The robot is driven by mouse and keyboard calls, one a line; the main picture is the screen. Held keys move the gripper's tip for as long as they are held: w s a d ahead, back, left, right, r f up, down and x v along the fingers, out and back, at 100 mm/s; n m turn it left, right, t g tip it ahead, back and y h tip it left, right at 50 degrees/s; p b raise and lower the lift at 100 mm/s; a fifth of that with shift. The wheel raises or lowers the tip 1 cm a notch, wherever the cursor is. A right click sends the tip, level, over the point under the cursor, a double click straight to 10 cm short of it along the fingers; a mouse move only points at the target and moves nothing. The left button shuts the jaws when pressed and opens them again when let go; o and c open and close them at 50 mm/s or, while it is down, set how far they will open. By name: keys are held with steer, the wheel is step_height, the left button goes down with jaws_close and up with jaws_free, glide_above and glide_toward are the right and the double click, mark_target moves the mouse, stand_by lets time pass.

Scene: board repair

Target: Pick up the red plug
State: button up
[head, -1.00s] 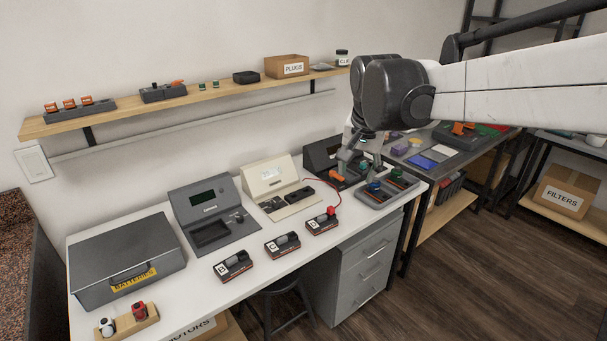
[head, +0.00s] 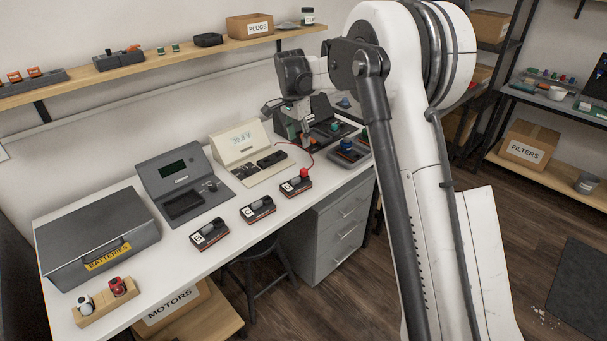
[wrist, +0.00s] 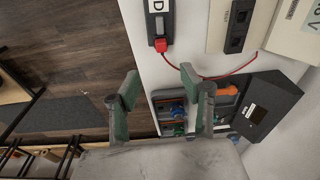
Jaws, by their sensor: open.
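The red plug (head: 304,173) sits on the end of the rightmost of the small black packs (head: 297,187) on the white workbench. A thin red cable runs from it to the cream tester (head: 241,143). In the wrist view the red plug (wrist: 161,45) shows at the end of the pack marked D (wrist: 157,22). My gripper (head: 303,138) is above the back right of the bench, by the dark machine. In the wrist view my gripper (wrist: 158,80) has its green-padded fingers apart with nothing between them. The plug is beyond the fingertips, apart from them.
The dark machine (wrist: 268,103) has a tray with an orange part (wrist: 222,91) and blue parts. Two more packs (head: 257,208) stand left of the plug. A grey tester (head: 180,175), batteries case (head: 95,230) and wall shelf (head: 75,85) are further left.

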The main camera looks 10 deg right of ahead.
mark_target(304, 170)
steer(key=f, duration=0.3)
steer(key=w+f, duration=0.1)
steer(key=f, duration=0.2)
steer(key=d+f, duration=0.1)
steer(key=f, duration=0.2)
steer(key=shift+w+f, duration=0.15)
steer(key=shift+f, duration=0.2)
steer(key=shift+w+d+f+b, duration=0.1)
steer(key=shift+d+f+b, duration=0.1)
steer(key=shift+f, duration=0.65)
steer(key=shift+w+d+f+b, duration=0.1)
steer(key=shift+d+f, duration=0.05)
steer(key=shift+f, duration=0.7)
steer(key=shift+d+f+b, duration=0.1)
steer(key=shift+d+f, duration=0.1)
steer(key=shift+f, duration=0.65)
steer(key=shift+c, duration=0.5)
jaws_close()
steer(key=shift+r, duration=0.1)
